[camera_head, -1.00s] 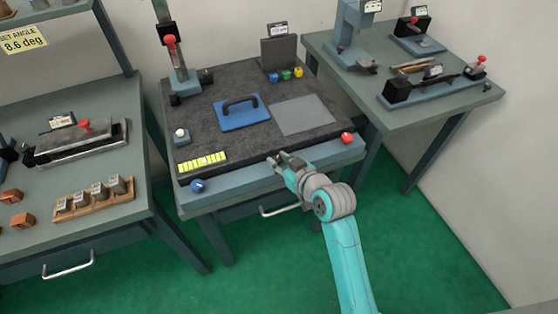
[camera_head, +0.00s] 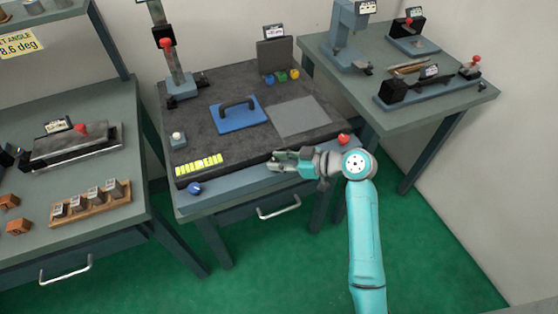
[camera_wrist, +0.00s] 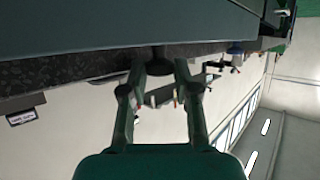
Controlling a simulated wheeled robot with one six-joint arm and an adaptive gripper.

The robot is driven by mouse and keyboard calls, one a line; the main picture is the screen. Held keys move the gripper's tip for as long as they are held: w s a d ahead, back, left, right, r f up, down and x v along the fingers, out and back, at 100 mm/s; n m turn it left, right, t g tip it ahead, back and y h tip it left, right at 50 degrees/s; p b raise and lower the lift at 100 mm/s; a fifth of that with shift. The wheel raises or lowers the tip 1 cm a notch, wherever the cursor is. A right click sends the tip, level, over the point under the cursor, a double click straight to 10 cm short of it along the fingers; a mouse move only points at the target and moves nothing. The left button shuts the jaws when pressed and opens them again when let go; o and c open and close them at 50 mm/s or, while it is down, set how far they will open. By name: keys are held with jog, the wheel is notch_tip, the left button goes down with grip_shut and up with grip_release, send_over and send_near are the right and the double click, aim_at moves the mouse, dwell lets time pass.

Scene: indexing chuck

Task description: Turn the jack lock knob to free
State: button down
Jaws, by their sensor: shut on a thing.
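A dark round knob (camera_wrist: 158,67) on a short stem shows between my fingers in the wrist view. No label on it is readable, so I cannot tell whether it is the jack lock knob. My gripper (camera_head: 274,162) is at the front edge of the granite-topped bench (camera_head: 232,191), pointing left in the head view. It also shows in the wrist view (camera_wrist: 158,64), with a finger on each side of the knob, and is shut on it. In the head view my fingers hide most of the knob.
A blue ball knob (camera_head: 194,188) and a red one (camera_head: 344,140) sit on the front rail, left and right of my gripper. A blue plate with a black handle (camera_head: 238,115) lies on the granite. A drawer handle (camera_head: 279,207) juts out below.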

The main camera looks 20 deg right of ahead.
jog(key=shift+f, duration=0.1)
dwell(0.3)
jog(key=c, duration=1.2)
grip_release()
jog(key=v, duration=1.2)
jog(key=shift+w, duration=0.1)
